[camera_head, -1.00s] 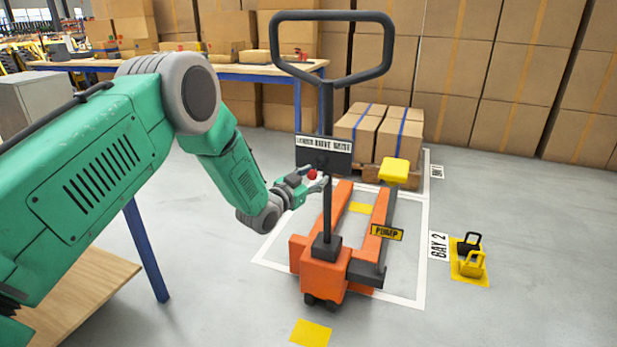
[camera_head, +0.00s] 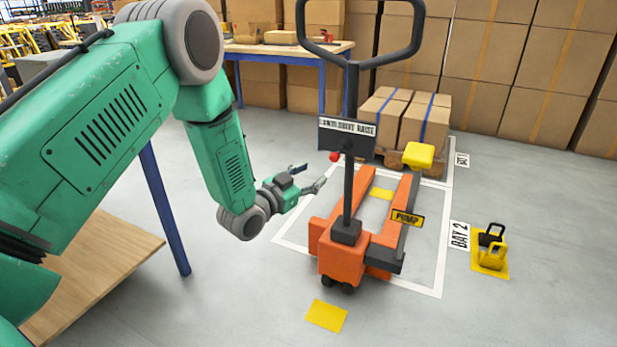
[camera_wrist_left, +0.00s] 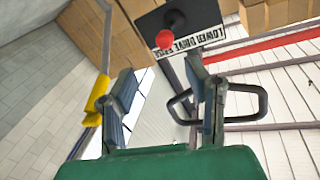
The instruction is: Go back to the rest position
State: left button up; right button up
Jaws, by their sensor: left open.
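My left gripper (camera_head: 308,177) is open and empty, held in the air to the left of the orange pallet jack (camera_head: 342,258). Its two fingers also show apart in the left wrist view (camera_wrist_left: 163,100). The jack's black handle loop (camera_head: 362,60) stands upright above a sign plate (camera_head: 347,135) lettered with LOWER, DRIVE and RAISE. A red knob (camera_head: 334,157) shows by the plate's lower left edge, apart from my fingers. In the left wrist view the red knob (camera_wrist_left: 164,39) is beyond the fingertips. My right gripper is not in view.
A pallet with strapped cartons (camera_head: 412,122) stands behind the jack. A yellow block (camera_head: 419,156) is by the right fork. A workbench (camera_head: 290,52) is behind. Floor between my arm and the jack is clear.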

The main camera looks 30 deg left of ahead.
pick_arm(q)
jog(key=shift+s+a, duration=0.1)
jog(key=shift+s, duration=0.4)
jog(key=shift+f, duration=0.1)
jog(key=s+d+f+n+g+p, duration=0.1)
jog(key=s+d+f+g+p, duration=0.1)
jog(key=s+f+g, duration=0.3)
jog(key=s+d+f+n+g+y+p, duration=0.1)
jog(key=s+d+f+p, duration=0.15)
jog(key=s, duration=0.45)
jog(key=s+d+f+n+g+p, duration=0.1)
jog(key=s+d+f+g+p, duration=0.15)
jog(key=s+f, duration=0.25)
jog(key=s+f+n+g+y+p, duration=0.1)
jog(key=s+g+p, duration=0.2)
jog(key=s, duration=2)
jog(key=g, duration=0.5)
jog(key=shift+s+d+f+g+y+p, duration=0.25)
jog(key=shift+s+f+g+y+p, duration=0.1)
jog(key=shift+s+y, duration=0.05)
